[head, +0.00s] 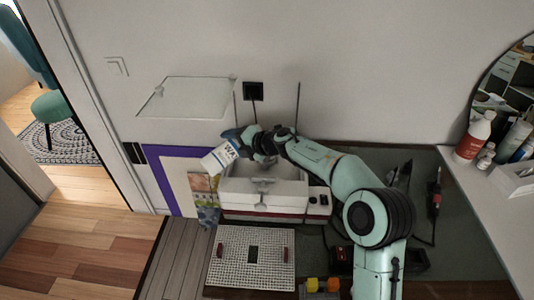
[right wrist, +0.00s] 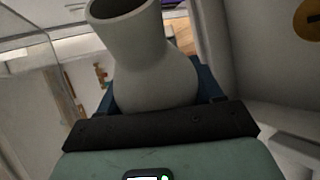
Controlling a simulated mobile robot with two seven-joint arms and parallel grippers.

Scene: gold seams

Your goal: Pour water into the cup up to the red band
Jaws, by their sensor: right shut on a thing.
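The bottle is tilted, out at the left side of the white basin-like box. In the right wrist view, a pale flared-neck vessel (right wrist: 150,55) sits between the blue fingers, with its open mouth towards the top of the picture. No water stream can be made out. I cannot pick out the cup or its red band; the gripper and arm cover part of the box. My left gripper is not in view.
The white box (head: 262,201) stands against the wall, with a clear panel (head: 187,97) to its upper left. A gridded mat (head: 222,262) lies in front. Bottles (head: 475,138) stand on the right shelf.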

